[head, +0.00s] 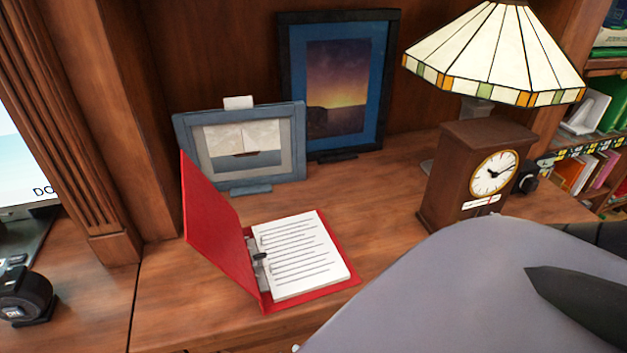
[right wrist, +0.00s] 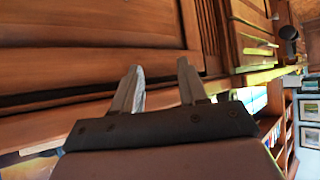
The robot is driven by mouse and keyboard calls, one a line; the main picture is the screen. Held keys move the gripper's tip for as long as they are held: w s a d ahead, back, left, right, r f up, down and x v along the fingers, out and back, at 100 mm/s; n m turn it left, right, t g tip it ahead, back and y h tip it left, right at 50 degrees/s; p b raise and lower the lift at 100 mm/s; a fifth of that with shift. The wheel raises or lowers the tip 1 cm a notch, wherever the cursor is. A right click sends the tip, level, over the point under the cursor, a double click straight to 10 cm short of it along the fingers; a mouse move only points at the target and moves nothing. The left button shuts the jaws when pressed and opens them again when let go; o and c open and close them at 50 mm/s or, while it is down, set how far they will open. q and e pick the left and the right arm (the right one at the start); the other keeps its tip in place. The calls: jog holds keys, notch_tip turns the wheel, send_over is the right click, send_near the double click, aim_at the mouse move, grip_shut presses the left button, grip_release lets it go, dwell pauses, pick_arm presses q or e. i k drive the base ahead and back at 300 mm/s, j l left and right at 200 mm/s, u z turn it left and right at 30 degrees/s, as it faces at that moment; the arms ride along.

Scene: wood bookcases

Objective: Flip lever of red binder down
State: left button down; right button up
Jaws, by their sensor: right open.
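The red binder (head: 217,233) stands open on the wooden shelf in the head view, its left cover raised and tilted. White lined paper (head: 302,256) lies on its right side. A small dark lever (head: 260,256) shows on the grey metal clip (head: 256,268) at the spine; its exact angle is hard to tell. My right gripper (right wrist: 158,80) is open and empty in the right wrist view, in front of wooden panels. The binder does not show in that view. My left gripper is not in view.
Two framed pictures, one grey-blue (head: 184,156) and one dark (head: 386,85), stand behind the binder. A wooden clock (head: 450,185) and a stained-glass lamp (head: 493,55) are at the right. A black tape measure (head: 25,297) sits at far left. My grey arm covers the lower right.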

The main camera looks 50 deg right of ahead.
aim_at(259, 257)
jog(key=z, duration=0.95)
jog(key=k+l, duration=0.15)
jog(key=l, duration=0.25)
jog(key=k+l, duration=0.15)
jog(key=l, duration=0.25)
